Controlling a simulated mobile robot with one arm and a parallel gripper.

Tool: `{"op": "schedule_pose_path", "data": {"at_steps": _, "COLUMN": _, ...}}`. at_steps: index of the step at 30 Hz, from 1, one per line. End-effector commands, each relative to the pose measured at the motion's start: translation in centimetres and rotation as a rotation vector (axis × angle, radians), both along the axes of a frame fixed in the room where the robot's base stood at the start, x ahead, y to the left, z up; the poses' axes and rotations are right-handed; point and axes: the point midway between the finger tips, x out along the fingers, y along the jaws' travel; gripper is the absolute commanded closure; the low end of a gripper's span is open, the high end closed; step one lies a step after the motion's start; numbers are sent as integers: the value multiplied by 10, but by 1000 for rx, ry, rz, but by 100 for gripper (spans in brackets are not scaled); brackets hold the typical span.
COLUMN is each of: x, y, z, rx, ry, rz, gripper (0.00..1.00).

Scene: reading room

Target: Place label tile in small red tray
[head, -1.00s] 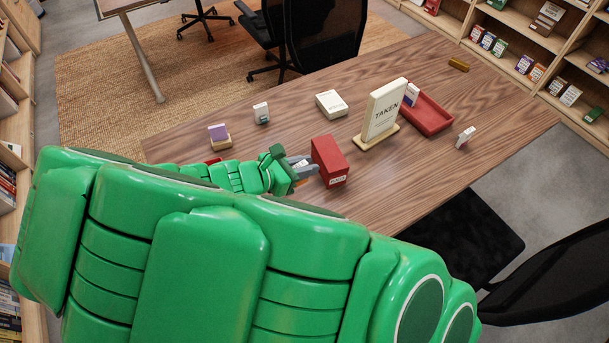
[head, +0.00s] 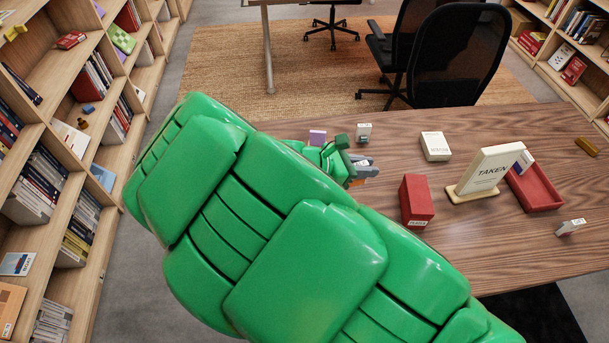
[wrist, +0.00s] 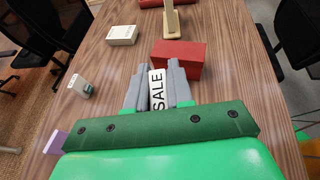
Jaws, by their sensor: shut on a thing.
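My gripper (head: 364,170) is shut on a white label tile marked "SALE" (wrist: 157,92), which stands between the two grey fingers in the wrist view. In the head view the held tile is mostly hidden by the fingers. The small red tray (head: 546,200) lies on the table to the right, partly behind a cream "TAKEN" sign (head: 484,173).
A white box (head: 435,146), a small grey-white item (head: 364,131) and a purple block (head: 317,137) stand on the table (head: 520,250). A small white item (head: 571,227) lies at right, a brass piece (head: 586,146) farther back. Black chairs (head: 455,55) stand behind the table.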

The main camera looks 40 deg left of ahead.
Motion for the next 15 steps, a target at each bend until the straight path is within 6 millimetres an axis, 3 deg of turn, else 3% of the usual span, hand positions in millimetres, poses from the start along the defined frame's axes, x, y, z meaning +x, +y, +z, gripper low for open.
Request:
{"op": "schedule_pose_path", "data": {"at_steps": 3, "x": 3, "y": 33, "z": -12, "rx": -3, "ry": 0, "rz": 41, "gripper": 100}}
{"op": "schedule_pose_path", "data": {"at_steps": 15, "x": 7, "y": 132, "z": -48, "rx": 0, "ry": 4, "rz": 167, "gripper": 100}}
